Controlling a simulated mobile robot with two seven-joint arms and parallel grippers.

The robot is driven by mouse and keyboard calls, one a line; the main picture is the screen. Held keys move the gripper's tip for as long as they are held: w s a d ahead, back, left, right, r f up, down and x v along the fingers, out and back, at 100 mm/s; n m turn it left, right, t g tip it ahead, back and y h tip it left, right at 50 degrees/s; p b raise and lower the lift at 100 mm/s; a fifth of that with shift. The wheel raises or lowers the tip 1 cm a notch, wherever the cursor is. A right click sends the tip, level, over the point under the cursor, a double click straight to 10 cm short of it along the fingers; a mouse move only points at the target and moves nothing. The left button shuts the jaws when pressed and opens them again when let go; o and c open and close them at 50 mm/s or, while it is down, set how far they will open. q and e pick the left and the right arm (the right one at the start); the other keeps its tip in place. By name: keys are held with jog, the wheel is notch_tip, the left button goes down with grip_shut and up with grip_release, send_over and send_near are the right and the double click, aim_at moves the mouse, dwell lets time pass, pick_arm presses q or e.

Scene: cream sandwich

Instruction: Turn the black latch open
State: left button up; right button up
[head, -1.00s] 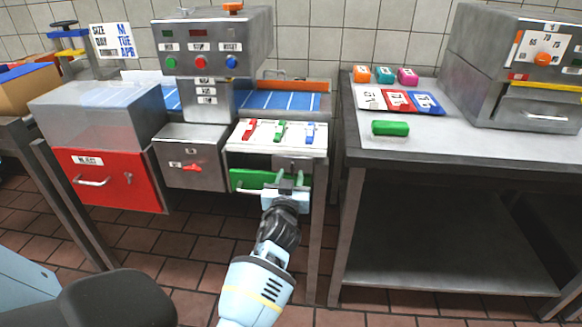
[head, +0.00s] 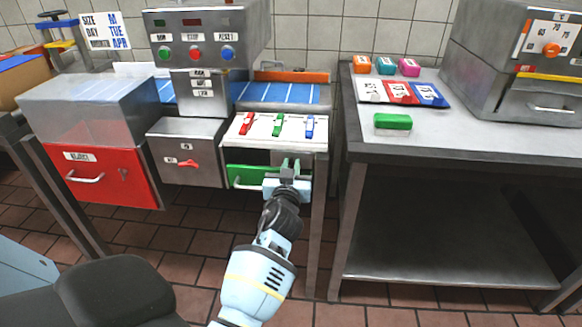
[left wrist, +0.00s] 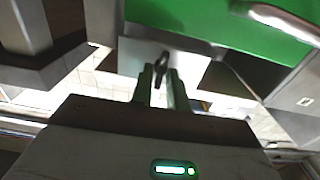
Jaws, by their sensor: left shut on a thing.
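The black latch (left wrist: 161,66) shows in the left wrist view as a small dark piece between my fingertips, beside the green drawer front. In the head view it is hidden behind my gripper. My left gripper (head: 291,163) is at the right end of the green drawer (head: 247,174), under the white panel with colored switches. Its two fingers, seen in the left wrist view (left wrist: 162,82), are shut on the latch. The latch's exact angle is hard to tell. My right gripper is not in view.
The white panel (head: 262,131) has red, green and blue switches just above my gripper. A grey box with a red knob (head: 188,163) and a red drawer (head: 100,180) are to the left. A table leg (head: 317,230) stands close on the right.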

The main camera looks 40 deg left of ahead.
pick_arm(q)
grip_shut()
